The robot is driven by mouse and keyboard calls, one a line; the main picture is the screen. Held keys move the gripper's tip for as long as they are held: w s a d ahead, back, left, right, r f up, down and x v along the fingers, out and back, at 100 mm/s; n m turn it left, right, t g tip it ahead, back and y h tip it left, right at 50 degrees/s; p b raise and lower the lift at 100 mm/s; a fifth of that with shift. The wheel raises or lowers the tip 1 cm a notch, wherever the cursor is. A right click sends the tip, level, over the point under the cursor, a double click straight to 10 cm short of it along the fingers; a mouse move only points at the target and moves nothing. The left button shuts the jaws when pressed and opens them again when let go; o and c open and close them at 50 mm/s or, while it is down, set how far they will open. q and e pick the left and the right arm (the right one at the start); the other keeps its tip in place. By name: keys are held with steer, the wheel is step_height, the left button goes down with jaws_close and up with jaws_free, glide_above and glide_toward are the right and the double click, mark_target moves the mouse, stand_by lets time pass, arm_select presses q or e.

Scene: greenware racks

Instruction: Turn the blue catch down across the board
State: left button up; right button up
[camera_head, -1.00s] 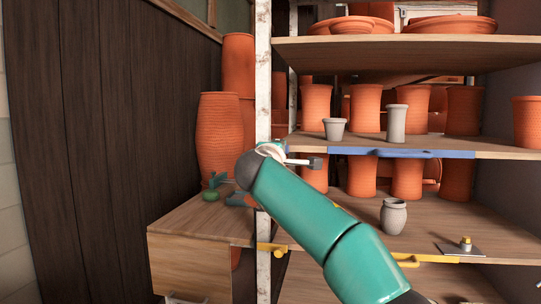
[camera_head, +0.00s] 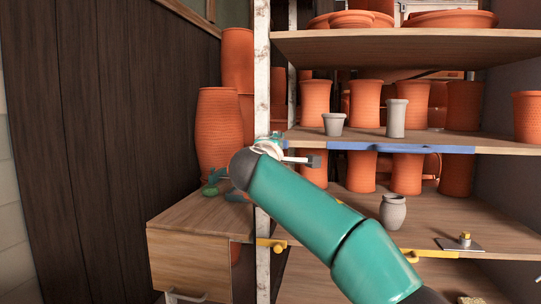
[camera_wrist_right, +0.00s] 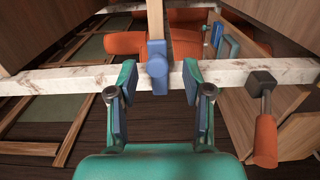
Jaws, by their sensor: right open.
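The blue catch (camera_wrist_right: 158,48) shows in the right wrist view, with a round knob at its pivot. It lies across the pale, scuffed post (camera_wrist_right: 60,80) and in line with a narrow wooden strip (camera_wrist_right: 155,16) behind it. My right gripper (camera_wrist_right: 158,75) is open, one finger on each side of the catch, with gaps showing on both sides. In the head view my right arm reaches from the lower right to the post (camera_head: 262,90), and its wrist hides most of the catch area. A shelf board (camera_head: 300,140) has a blue front strip (camera_head: 400,148). My left gripper is not in view.
A yellow catch (camera_head: 270,244) sits lower on the post. A grey cup (camera_head: 334,124), a grey cylinder (camera_head: 396,118) and terracotta pots stand on the blue-edged shelf. A grey jar (camera_head: 393,211) stands below. A wooden side table (camera_head: 185,225) is left of the post.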

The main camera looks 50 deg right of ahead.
steer(key=v, duration=1)
steer(key=shift+w+f, duration=0.1)
